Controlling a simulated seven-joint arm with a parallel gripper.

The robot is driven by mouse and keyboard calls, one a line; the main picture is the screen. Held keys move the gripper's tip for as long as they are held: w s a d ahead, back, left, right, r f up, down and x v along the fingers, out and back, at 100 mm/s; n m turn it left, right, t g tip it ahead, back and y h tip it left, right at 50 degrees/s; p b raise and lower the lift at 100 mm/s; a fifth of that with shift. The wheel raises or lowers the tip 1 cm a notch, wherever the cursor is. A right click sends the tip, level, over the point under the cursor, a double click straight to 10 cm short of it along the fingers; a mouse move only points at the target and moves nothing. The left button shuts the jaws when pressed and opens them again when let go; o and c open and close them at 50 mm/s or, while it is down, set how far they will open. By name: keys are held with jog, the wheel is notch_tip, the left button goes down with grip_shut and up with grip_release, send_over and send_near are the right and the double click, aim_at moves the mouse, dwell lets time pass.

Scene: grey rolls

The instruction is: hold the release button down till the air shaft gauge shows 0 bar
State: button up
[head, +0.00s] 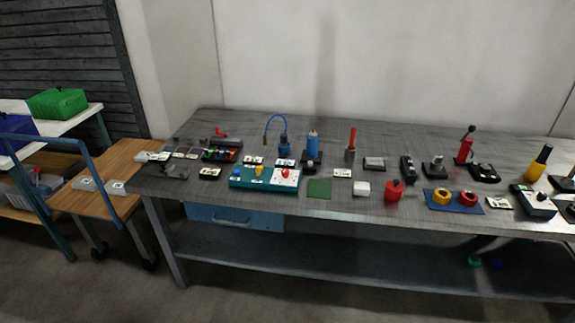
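Many small devices stand on a long grey workbench (330,203). A teal box (262,184) on its left half carries a blue knob, a yellow knob and a white panel with red marks. A blue device (284,146) with a curved blue hose stands behind it. A blue cylinder (312,148) stands upright on a dark base to its right. I cannot tell which item is the air shaft, its gauge or the release button. No gauge reading is legible at this size. My gripper is not in view.
Small labelled cards lie among the devices. A red canister (393,190) and a blue mat (453,200) with yellow and red rings are on the right half. A wooden cart (108,190) stands at the left. A white wall rises behind the bench.

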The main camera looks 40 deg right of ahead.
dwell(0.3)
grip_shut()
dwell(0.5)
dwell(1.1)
